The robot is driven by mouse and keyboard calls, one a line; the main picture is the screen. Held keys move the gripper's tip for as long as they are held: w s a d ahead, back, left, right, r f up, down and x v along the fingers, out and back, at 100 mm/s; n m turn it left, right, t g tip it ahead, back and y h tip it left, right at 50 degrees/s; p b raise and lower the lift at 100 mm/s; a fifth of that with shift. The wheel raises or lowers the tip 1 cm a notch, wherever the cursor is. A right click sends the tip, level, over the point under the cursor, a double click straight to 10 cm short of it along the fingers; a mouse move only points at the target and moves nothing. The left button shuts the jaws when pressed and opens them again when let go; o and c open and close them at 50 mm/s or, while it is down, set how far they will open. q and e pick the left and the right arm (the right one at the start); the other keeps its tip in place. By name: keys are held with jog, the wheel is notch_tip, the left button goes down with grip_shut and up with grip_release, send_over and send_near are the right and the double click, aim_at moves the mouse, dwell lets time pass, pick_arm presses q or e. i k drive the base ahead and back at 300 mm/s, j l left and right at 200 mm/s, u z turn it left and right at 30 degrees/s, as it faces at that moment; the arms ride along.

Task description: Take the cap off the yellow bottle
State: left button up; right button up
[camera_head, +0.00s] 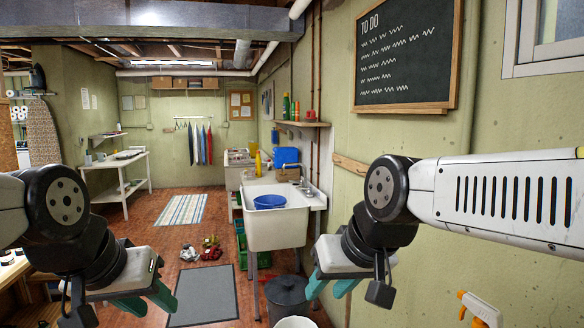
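A small yellow bottle (258,163) stands upright at the back of the sink area, across the room. It is too small to make out its cap clearly. My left gripper (146,300) is low at the left, with its teal fingers apart and nothing seen between them. My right gripper (330,288) is low right of the middle, its teal fingers also apart and seemingly empty. Both grippers are far in front of the bottle and touch nothing visible.
A white utility sink (276,228) holds a blue basin (270,201). A dark bin (288,298) stands before it. A grey mat (203,295), small clutter (211,248) and a striped rug (184,209) lie on the floor. A white spray bottle (481,311) is at lower right.

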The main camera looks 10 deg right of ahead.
aim_at(258, 162)
jog(key=i+j, duration=0.1)
jog(key=j, duration=0.2)
jog(key=i+j+u, duration=0.3)
jog(key=i+j, duration=0.25)
jog(key=j, duration=0.15)
jog(key=i+j+u, duration=0.25)
jog(key=i+j, duration=0.3)
jog(key=i+z, duration=0.15)
jog(key=i, duration=0.45)
jog(key=i+j+z, duration=0.1)
jog(key=i, duration=0.5)
jog(key=i+j+z, duration=0.15)
jog(key=i, duration=0.45)
jog(key=i+j+z, duration=0.1)
jog(key=i, duration=1.9)
